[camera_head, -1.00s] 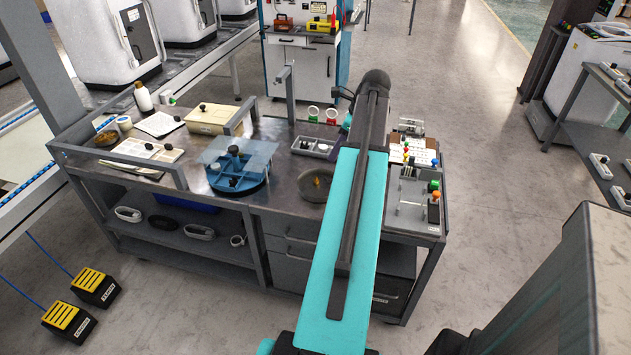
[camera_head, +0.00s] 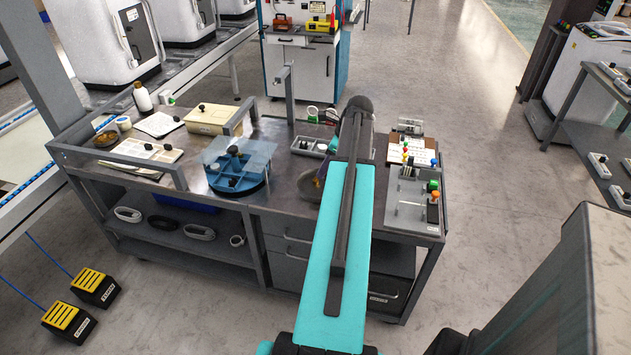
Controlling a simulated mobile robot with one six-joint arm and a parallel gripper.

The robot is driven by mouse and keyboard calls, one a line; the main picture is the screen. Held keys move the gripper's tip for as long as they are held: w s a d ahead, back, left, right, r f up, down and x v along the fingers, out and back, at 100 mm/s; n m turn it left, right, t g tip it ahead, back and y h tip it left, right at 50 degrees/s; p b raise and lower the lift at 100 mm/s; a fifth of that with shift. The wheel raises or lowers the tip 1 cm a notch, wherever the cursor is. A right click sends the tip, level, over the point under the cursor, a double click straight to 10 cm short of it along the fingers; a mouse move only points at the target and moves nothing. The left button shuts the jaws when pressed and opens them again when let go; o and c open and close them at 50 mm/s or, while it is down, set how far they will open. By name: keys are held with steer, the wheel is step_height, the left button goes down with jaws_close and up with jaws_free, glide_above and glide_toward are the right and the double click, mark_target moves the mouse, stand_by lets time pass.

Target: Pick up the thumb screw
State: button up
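I cannot tell for sure which small part is the thumb screw. A black knob (camera_head: 233,150) stands on the blue round fixture (camera_head: 249,187) under a clear plate, left of my arm. A dark round dish (camera_head: 306,188) lies just left of my arm; earlier a small yellow-orange piece showed in it. My gripper (camera_head: 322,173) seems to be low over this dish, mostly hidden behind my own teal arm. Its fingertips are not clear, so I cannot tell whether it is open or holds anything.
The grey workbench (camera_head: 285,170) also bears a grey tray (camera_head: 312,147) with small parts, a beige box (camera_head: 212,119), and a rack with coloured knobs (camera_head: 409,205) right of my arm. Upright grey posts (camera_head: 290,95) rise from the bench. Yellow foot pedals (camera_head: 68,320) lie on the floor.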

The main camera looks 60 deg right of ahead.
mark_target(318, 180)
steer(key=shift+f, duration=0.15)
steer(key=shift+w+a+f, duration=0.2)
steer(key=shift+w+f, duration=0.35)
steer(key=shift+f, duration=0.2)
steer(key=shift+p+x, duration=0.3)
steer(key=shift+x, duration=1.35)
steer(key=shift+w, duration=0.1)
jaws_close()
